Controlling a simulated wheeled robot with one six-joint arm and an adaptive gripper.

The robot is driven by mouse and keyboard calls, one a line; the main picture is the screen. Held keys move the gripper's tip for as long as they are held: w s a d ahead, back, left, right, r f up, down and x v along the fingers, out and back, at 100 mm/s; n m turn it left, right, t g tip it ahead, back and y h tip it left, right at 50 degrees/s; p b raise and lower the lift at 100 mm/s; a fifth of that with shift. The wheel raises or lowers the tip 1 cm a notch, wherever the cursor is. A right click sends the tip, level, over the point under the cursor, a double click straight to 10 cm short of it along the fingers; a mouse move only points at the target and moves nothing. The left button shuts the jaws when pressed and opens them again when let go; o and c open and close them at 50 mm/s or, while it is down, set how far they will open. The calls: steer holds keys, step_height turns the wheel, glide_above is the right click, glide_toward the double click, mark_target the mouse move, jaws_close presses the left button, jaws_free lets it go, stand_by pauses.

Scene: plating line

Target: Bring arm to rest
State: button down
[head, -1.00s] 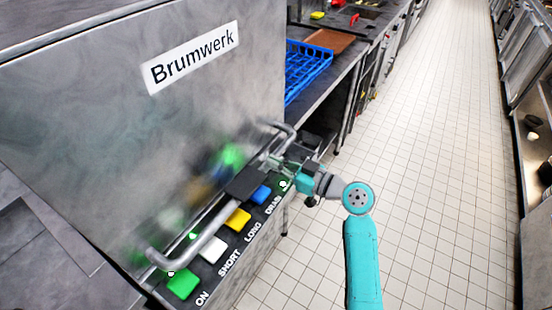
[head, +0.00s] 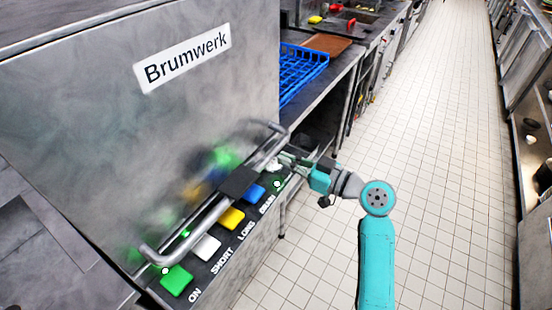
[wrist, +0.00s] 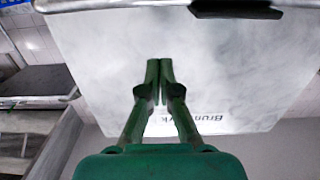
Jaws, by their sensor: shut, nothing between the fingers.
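My gripper (head: 286,162) is at the right end of the Brumwerk machine's (head: 95,115) control panel, near the DRAIN label and the bar handle (head: 205,222). Whether it touches the handle or the panel cannot be told. In the wrist view my gripper (wrist: 159,68) is shut, its fingertips together with nothing between them, in front of the machine's steel face (wrist: 225,75). My turquoise arm stretches from the bottom right of the head view to the panel.
The panel has a green button (head: 176,281), a white button (head: 206,247), a yellow button (head: 231,218) and a blue button (head: 254,193). A blue rack (head: 303,68) stands on the counter behind. The tiled aisle (head: 425,130) on the right is clear.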

steer(key=v, duration=0.5)
steer(key=s+d+f+m+t+h, duration=0.35)
steer(key=s+f+m+h, duration=0.65)
steer(key=s+f, duration=0.95)
steer(key=s+d+f+m+h, duration=0.1)
steer(key=s+d+m+h, duration=0.2)
steer(key=s, duration=0.9)
steer(key=s+r+n, duration=0.2)
steer(key=s+r, duration=0.5)
steer(key=s, duration=0.5)
steer(key=shift+s+r+n+h, duration=0.2)
steer(key=shift+n+h, duration=0.1)
steer(key=shift+h, duration=0.1)
steer(key=shift+d+t, duration=0.15)
steer(key=shift+t, duration=0.1)
